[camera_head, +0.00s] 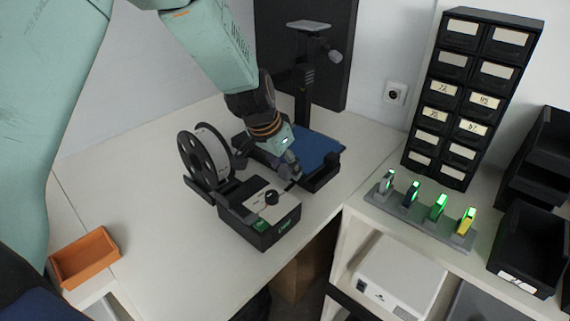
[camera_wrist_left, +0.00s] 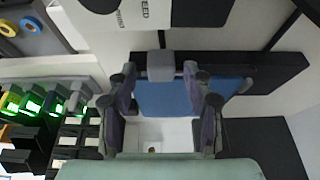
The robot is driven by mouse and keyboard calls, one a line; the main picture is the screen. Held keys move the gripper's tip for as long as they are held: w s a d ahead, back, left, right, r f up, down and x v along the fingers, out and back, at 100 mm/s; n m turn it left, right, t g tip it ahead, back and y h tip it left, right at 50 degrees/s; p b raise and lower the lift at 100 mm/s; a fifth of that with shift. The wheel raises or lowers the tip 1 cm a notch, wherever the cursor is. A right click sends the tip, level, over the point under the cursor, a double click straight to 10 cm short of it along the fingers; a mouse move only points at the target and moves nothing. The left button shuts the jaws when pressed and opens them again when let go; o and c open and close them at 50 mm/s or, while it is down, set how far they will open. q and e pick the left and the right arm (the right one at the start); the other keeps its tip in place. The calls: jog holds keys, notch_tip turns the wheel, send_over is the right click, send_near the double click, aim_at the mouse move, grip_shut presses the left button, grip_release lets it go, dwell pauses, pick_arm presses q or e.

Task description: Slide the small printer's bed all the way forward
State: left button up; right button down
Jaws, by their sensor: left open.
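The small printer has a dark upright column (camera_head: 304,85) and a flat blue bed (camera_head: 318,150) on a black base. The bed also shows in the wrist view (camera_wrist_left: 185,98), with a grey tab (camera_wrist_left: 160,66) at its edge. My left gripper (camera_head: 292,172) is at the near edge of the bed, and its fingers partly hide that edge. In the wrist view my left gripper (camera_wrist_left: 160,78) is open, with one finger on each side of the grey tab. I cannot tell whether either finger touches it. My right gripper is not in view.
A black box with a light top and knob (camera_head: 258,207) stands close in front of the printer, beside a spool (camera_head: 205,155). An orange tray (camera_head: 86,258) is at the left. Right are lit green devices on a rack (camera_head: 420,215) and a drawer cabinet (camera_head: 470,95).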

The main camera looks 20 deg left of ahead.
pick_arm(q)
jog(key=shift+s+r, duration=0.1)
jog(key=shift+r, duration=0.4)
jog(key=v, duration=1.1)
